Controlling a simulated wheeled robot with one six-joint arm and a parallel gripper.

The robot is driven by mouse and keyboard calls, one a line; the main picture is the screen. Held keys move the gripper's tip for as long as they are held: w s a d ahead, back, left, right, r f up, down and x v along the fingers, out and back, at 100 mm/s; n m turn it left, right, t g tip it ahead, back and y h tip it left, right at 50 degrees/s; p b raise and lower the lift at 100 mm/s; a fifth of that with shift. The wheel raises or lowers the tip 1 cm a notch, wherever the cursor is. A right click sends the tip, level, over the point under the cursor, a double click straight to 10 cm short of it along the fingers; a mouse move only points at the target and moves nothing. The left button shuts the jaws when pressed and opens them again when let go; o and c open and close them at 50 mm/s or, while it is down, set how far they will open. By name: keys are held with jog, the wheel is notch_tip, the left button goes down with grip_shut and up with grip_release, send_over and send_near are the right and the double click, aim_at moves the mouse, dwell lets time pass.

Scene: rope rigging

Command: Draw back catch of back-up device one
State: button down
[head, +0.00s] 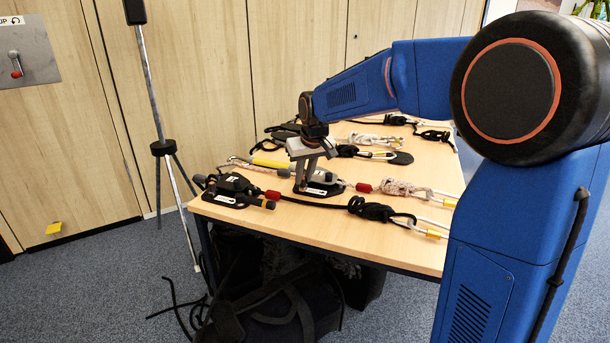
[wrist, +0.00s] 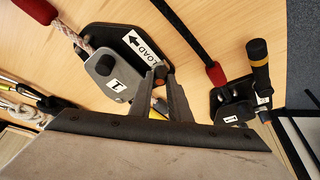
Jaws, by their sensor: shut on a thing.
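Back-up device one is a grey block marked "1" (wrist: 115,76) on a black plate with a white LOAD arrow label (wrist: 142,47). It lies on the table, and in the head view its black plate (head: 325,190) shows partly behind my gripper. My gripper (wrist: 160,76) points down at the device's edge with both fingers close together. It is shut on a small part there, the catch, mostly hidden between the fingers. In the head view my gripper (head: 308,186) hides much of the device. A pinkish-white rope (wrist: 75,35) with a red sleeve runs into the device.
A second device, black with a dark handle (wrist: 259,70), sits close by at the table's left corner (head: 230,190). Its black rope (wrist: 185,25) passes near my gripper. Knotted ropes with carabiners (head: 400,188) lie to the right. A tripod (head: 160,148) stands left of the table.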

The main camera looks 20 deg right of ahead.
jog(key=c, duration=1.7)
grip_release()
jog(key=shift+s+a, duration=0.15)
jog(key=shift+s, duration=0.05)
jog(key=shift+o, duration=0.2)
jog(key=v, duration=1.7)
jog(key=shift+r, duration=0.25)
jog(key=shift+s, duration=0.1)
jog(key=s+d+f, duration=0.2)
jog(key=s+f, duration=0.4)
jog(key=s, duration=0.5)
jog(key=s+d+f+m, duration=0.1)
jog(key=s+d+f, duration=0.1)
jog(key=s+f, duration=0.5)
jog(key=s+d+f, duration=0.3)
jog(key=s+f, duration=0.4)
jog(key=s, duration=0.9)
jog(key=shift+m+h, duration=0.4)
